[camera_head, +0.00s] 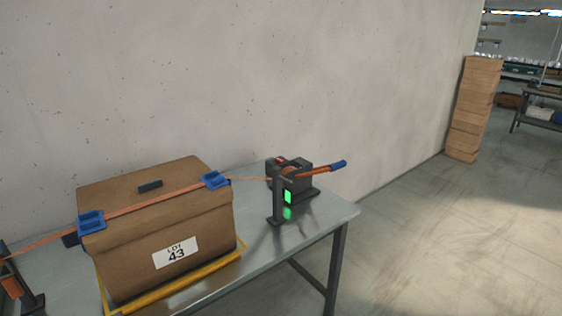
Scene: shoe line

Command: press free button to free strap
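An orange strap (150,205) runs over a brown cardboard box (129,262) labelled "LOT 43". Two blue corner pieces, one on the left (91,221) and one on the right (215,180), sit under or around the strap at the box's top edges. The strap reaches a dark tensioner (293,174) on the table to the right of the box. The tensioner has an orange lever with a blue grip (338,164) pointing right. A dark post in front of it carries a lit green panel (288,196). A small red patch shows on top of the tensioner. Neither gripper is in view.
The grey metal table (335,213) stands against a concrete wall, with a yellow frame (185,285) around the box's base. Stacked cartons (473,110) and a workbench (540,97) stand farther right. The floor right of the table is clear.

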